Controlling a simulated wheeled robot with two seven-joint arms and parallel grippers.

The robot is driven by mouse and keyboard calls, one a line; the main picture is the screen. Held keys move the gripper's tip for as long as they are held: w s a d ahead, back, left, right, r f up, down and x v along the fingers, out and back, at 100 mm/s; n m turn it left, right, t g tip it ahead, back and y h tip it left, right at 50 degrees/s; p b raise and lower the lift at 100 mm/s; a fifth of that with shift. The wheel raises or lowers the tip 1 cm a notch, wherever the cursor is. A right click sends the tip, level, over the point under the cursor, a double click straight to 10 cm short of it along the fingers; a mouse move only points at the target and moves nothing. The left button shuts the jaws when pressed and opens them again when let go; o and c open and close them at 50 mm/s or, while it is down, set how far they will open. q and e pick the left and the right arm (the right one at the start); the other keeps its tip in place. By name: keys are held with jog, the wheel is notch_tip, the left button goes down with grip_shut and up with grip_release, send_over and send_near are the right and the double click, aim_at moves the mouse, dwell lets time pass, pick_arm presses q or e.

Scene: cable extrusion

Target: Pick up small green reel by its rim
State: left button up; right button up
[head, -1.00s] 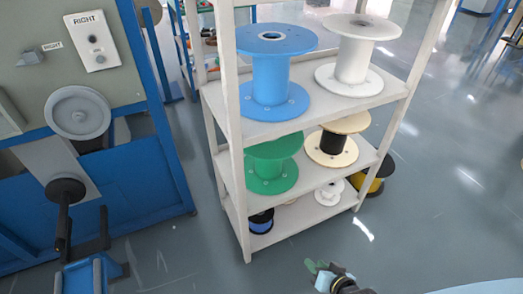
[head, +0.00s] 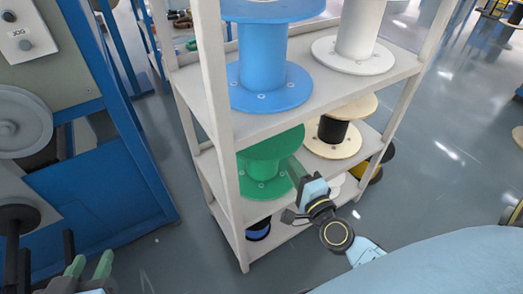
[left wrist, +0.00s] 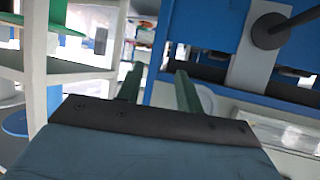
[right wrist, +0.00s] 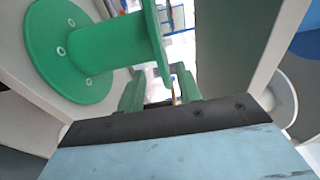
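The green reel (head: 262,170) stands upright on the shelf below the large blue reel. Its upper flange is partly hidden by the shelf above. My right gripper (head: 296,168) reaches in from the front right at the reel's right side. In the right wrist view the green reel (right wrist: 100,45) fills the upper left, and the edge of its nearer flange comes down between the two spread fingers (right wrist: 158,88). I cannot tell whether they touch it. My left gripper (head: 90,264) is open and empty at the lower left, and its spread fingers (left wrist: 158,88) show in the left wrist view.
The white rack's front post (head: 222,130) stands left of the green reel. A blue reel (head: 265,75) and white reel (head: 358,35) stand above. A cream reel with black winding (head: 335,133) stands right of the green reel. A blue machine (head: 100,165) is at left.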

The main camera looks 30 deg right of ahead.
aim_at(278, 147)
jog(key=w, duration=0.8)
jog(key=shift+w, duration=0.3)
jog(key=shift+d, duration=0.1)
jog(key=shift+c, duration=0.3)
grip_shut()
dwell(0.7)
jog(key=shift+r, duration=0.1)
